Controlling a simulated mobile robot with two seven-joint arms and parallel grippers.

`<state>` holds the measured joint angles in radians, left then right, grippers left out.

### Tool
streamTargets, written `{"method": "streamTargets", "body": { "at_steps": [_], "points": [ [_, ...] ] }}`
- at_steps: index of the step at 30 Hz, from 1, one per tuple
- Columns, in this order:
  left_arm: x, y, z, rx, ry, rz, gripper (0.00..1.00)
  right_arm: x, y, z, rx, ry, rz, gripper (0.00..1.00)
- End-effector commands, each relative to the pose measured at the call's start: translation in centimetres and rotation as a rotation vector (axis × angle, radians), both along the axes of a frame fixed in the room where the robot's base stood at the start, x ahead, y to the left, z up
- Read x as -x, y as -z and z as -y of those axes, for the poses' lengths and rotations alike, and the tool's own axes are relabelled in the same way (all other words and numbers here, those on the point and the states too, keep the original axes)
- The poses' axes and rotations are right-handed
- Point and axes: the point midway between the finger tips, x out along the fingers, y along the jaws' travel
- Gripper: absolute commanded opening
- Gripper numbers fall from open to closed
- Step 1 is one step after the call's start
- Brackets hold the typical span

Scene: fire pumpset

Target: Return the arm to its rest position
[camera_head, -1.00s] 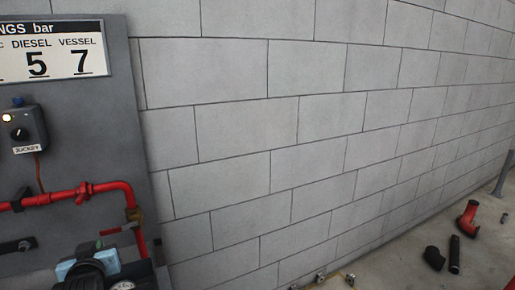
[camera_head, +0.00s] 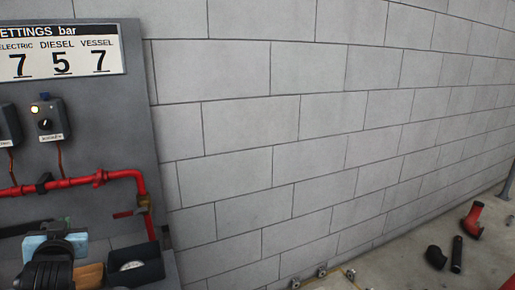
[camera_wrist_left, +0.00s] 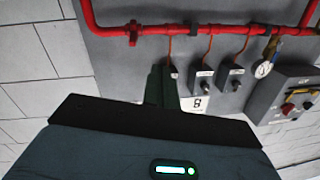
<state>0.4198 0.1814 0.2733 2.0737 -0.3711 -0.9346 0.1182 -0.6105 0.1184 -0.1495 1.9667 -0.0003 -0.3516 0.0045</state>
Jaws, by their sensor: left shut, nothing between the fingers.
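My left gripper (camera_head: 55,235) is low at the left in the head view, in front of the grey pump panel (camera_head: 108,130). My right gripper is in neither view.
Red pipework (camera_head: 75,182) and switch boxes (camera_head: 47,120) are on the panel. Loose pipe pieces (camera_head: 457,254) lie on the floor at the right. The block wall (camera_head: 320,130) is bare.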

Motion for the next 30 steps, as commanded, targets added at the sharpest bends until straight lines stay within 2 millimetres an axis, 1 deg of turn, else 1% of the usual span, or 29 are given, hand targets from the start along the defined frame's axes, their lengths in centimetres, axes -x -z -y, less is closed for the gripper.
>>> {"method": "streamTargets", "body": {
  "at_steps": [1, 3, 6, 12, 16, 18, 20, 21, 23, 24, 26, 27, 29, 30],
  "points": [
    [0.4, -1.5, -1.5, -0.061, -0.015, 0.0, 0.0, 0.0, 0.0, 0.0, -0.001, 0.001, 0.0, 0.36],
    [0.8, -3.2, -3.0, -0.129, -0.032, 0.001, 0.0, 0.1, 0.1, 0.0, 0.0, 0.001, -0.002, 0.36],
    [1.3, -5.4, -4.7, -0.212, -0.052, 0.0, 0.0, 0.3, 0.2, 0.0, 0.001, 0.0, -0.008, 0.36],
    [2.3, -9.2, -7.0, -0.344, -0.085, 0.0, 0.0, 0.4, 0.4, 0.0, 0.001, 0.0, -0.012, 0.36],
    [2.9, -11.7, -8.1, -0.422, -0.105, 0.0, 0.0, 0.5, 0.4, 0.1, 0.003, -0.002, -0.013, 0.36],
    [2.1, -8.5, -7.0, -0.418, -0.051, -0.048, 0.0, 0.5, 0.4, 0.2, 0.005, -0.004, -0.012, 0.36],
    [1.8, -6.6, -6.3, -0.424, -0.015, -0.077, 0.0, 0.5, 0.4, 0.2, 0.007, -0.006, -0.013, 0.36],
    [1.6, -5.3, -5.7, -0.427, 0.009, -0.098, 0.0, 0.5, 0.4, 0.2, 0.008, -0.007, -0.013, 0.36],
    [1.4, -3.2, -5.0, -0.43, 0.049, -0.129, 0.0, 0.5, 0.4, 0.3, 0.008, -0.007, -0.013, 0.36],
    [1.3, -1.7, -4.4, -0.431, 0.075, -0.152, 0.0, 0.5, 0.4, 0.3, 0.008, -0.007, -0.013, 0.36],
    [1.3, 0.6, -3.5, -0.432, 0.12, -0.188, 0.0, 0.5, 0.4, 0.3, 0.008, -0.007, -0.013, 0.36],
    [1.4, 2.4, -2.8, -0.431, 0.151, -0.214, 0.0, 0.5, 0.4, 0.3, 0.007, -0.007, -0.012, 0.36],
    [1.7, 5.3, -1.7, -0.428, 0.204, -0.256, 0.0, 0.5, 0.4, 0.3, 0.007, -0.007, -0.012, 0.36],
    [2.1, 7.5, -0.8, -0.424, 0.243, -0.286, 0.0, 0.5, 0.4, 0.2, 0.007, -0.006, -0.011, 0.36]
  ]
}}
